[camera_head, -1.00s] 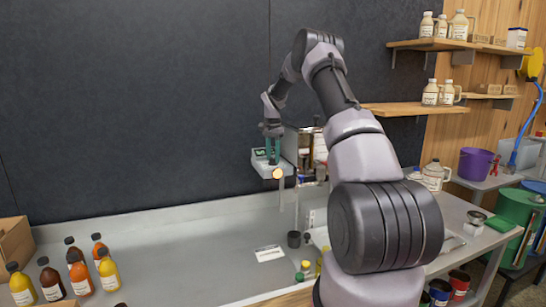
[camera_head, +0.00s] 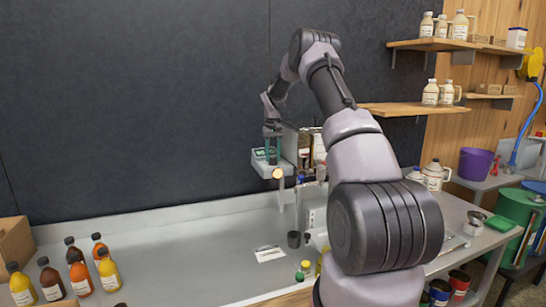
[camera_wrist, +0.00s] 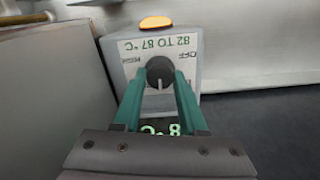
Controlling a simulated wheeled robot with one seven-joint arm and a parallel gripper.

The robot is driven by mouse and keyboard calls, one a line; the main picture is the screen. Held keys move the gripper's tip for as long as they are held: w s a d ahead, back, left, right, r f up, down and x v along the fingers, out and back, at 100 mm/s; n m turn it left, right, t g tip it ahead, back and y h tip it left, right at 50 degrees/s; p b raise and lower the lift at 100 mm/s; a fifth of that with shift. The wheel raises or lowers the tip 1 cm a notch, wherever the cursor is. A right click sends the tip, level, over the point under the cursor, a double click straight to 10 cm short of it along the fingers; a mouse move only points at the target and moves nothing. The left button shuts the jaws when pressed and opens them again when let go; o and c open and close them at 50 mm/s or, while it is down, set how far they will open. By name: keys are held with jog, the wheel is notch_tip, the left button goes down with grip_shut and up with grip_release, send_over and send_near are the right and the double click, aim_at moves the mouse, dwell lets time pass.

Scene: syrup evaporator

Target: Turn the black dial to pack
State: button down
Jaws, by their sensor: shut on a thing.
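The black dial (camera_wrist: 160,72) is on the face of a pale control box (camera_wrist: 196,70), with a light pointer line that points down in the wrist view. My gripper (camera_wrist: 160,84) has its teal fingers shut on the dial, one on each side. Upside-down print on the box reads "82 TO 87 °C", with "OFF" to the right of the dial. In the head view my gripper (camera_head: 272,150) is down at the control box (camera_head: 263,165); the dial cannot be made out there.
A lit orange lamp (camera_wrist: 155,22) is on the box, and a green display (camera_wrist: 160,129) is partly hidden by my gripper. A metal vessel (camera_head: 292,142) stands right beside the box. Several syrup bottles (camera_head: 79,272) stand at the left; the middle counter (camera_head: 190,255) is mostly clear.

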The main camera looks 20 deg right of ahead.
jog(key=shift+n, duration=0.4)
jog(key=shift+c, duration=2.2)
grip_release()
notch_tip(320, 180, up, 11)
